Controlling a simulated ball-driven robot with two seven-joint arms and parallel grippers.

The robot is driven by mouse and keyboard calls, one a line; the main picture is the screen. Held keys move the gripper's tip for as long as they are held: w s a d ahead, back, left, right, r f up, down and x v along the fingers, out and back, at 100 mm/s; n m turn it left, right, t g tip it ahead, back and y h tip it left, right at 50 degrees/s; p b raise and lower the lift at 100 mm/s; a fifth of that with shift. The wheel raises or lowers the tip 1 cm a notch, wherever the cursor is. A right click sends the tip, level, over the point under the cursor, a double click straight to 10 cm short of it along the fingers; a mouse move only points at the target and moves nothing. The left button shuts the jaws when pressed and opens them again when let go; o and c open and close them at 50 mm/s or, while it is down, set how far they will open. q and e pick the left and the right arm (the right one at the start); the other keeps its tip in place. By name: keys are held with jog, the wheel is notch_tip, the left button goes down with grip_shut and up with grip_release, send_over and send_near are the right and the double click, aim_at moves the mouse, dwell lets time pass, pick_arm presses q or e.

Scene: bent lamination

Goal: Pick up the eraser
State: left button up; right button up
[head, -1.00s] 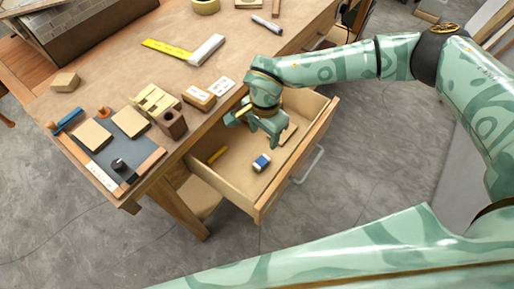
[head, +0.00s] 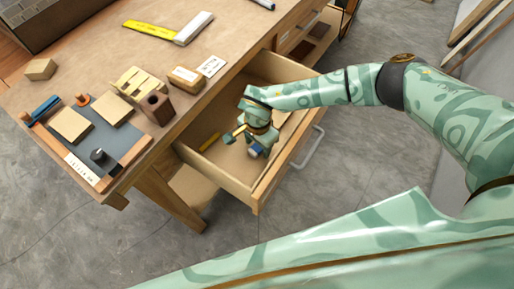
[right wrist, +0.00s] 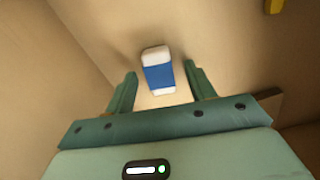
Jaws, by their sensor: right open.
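The eraser (right wrist: 158,76) is a small white block with a blue sleeve, lying on the drawer floor. In the head view the eraser (head: 256,151) is partly hidden by my right gripper (head: 247,146). My right gripper is inside the open drawer (head: 217,172), just above the eraser. In the right wrist view my right gripper (right wrist: 160,90) is open, with one finger on each side of the eraser's lower part. I cannot tell whether the fingers touch it. My left gripper is not in view.
A yellow stick (head: 210,142) lies in the drawer to the left of my gripper. The drawer walls stand close around it. The desk top (head: 150,60) holds a blue-grey mat (head: 122,140), wooden blocks and a yellow-and-white square (head: 194,28).

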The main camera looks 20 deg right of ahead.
aim_at(258, 147)
jog(key=shift+f, duration=0.2)
jog(key=shift+c, duration=0.6)
jog(key=c, duration=0.9)
jog(key=shift+c, duration=0.2)
notch_tip(258, 147, up, 10)
jog(key=p, duration=0.3)
jog(key=o, duration=0.4)
jog(key=shift+c, duration=1.6)
jog(key=shift+p, duration=0.3)
